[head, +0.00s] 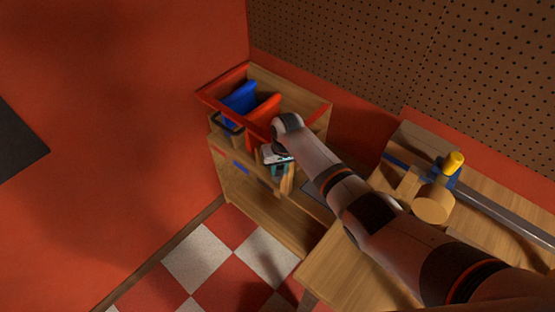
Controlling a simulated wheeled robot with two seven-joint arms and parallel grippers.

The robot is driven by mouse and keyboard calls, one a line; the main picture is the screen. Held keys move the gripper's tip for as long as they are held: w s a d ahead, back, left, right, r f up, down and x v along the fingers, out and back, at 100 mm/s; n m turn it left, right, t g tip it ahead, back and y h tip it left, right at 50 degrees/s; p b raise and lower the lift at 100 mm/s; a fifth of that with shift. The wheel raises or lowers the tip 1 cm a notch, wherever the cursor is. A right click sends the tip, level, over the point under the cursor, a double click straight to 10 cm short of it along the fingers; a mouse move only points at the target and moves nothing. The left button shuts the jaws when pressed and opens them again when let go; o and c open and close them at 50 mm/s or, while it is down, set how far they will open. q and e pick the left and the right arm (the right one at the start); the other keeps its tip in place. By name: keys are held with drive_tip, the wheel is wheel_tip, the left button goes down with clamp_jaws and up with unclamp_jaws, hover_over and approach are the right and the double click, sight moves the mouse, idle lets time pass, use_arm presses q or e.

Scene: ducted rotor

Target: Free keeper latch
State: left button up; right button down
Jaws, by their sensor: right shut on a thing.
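My right arm comes in from the lower right and reaches to a low wooden unit (262,206). My right gripper (281,168) is at the unit's upper front and is shut on a small part there. The wrist and the fingers hide most of that part. A narrow wooden piece (288,183) shows just below the fingers. I cannot make out for sure which part is the keeper latch. My left gripper is not in view.
The unit's open top has a red rim (222,105), with a blue panel (240,101) and a red panel (264,112) inside. A bench at right holds a wooden cylinder (432,205), a yellow knob (454,162) and a metal rail (500,213).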

drive_tip(key=shift+s+d+r+t+y+p, duration=0.2)
drive_tip(key=shift+s+d+t+y+p, duration=0.25)
drive_tip(key=shift+p, duration=0.65)
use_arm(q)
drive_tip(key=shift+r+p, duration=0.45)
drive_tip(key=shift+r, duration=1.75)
use_arm(e)
drive_tip(key=shift+s+d+f+t+y, duration=0.25)
drive_tip(key=shift+d+f+t+y, duration=0.1)
drive_tip(key=shift+t+y, duration=0.4)
drive_tip(key=shift+s+d+f+t+y, duration=0.2)
drive_tip(key=shift+f+t+y, duration=0.15)
drive_tip(key=shift+t+y, duration=0.35)
drive_tip(key=c, duration=1.5)
unclamp_jaws()
drive_tip(key=shift+o, duration=0.2)
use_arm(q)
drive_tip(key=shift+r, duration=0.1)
